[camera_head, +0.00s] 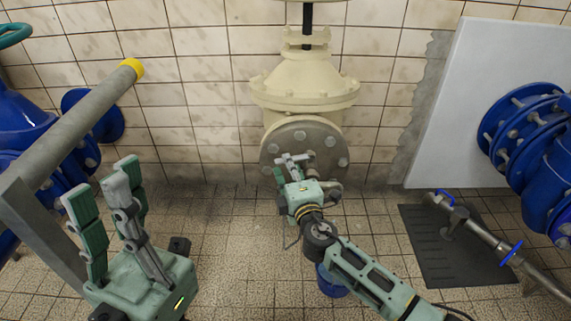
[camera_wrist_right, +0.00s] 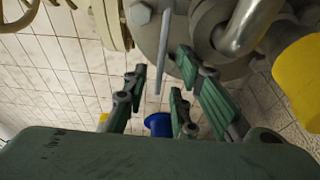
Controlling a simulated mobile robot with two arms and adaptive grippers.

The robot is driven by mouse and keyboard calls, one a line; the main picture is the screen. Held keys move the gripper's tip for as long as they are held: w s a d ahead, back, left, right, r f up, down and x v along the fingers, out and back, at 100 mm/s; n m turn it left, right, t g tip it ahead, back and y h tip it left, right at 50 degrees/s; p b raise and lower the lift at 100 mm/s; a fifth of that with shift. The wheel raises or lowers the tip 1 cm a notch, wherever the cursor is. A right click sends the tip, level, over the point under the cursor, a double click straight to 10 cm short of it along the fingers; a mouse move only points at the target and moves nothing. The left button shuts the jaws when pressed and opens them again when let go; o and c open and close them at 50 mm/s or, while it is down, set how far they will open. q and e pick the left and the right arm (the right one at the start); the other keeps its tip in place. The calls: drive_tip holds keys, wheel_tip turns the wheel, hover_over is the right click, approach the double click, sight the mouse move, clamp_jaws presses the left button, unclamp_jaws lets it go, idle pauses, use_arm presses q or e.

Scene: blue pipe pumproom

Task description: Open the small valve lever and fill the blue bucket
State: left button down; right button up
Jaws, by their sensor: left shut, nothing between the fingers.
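My right gripper (camera_head: 292,160) reaches up to the grey flange (camera_head: 300,135) below the cream valve body. In the right wrist view its fingers (camera_wrist_right: 162,75) are spread and empty. A thin grey bar (camera_wrist_right: 164,50), seemingly the small valve lever, hangs between them, with no clear contact; I cannot tell its exact setting. The blue bucket (camera_head: 332,284) stands on the floor, partly hidden behind my right forearm. A blue shape in the wrist view (camera_wrist_right: 158,124) looks like the bucket. No water shows.
A grey pipe with a yellow end (camera_head: 132,68) slants across the left, near my left gripper. Blue pipework stands at both sides. A low pipe with blue handles (camera_head: 511,252) runs over a dark mat (camera_head: 425,240) at right.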

drive_tip(key=shift+b+x, duration=0.35)
drive_tip(key=shift+x, duration=1.25)
clamp_jaws()
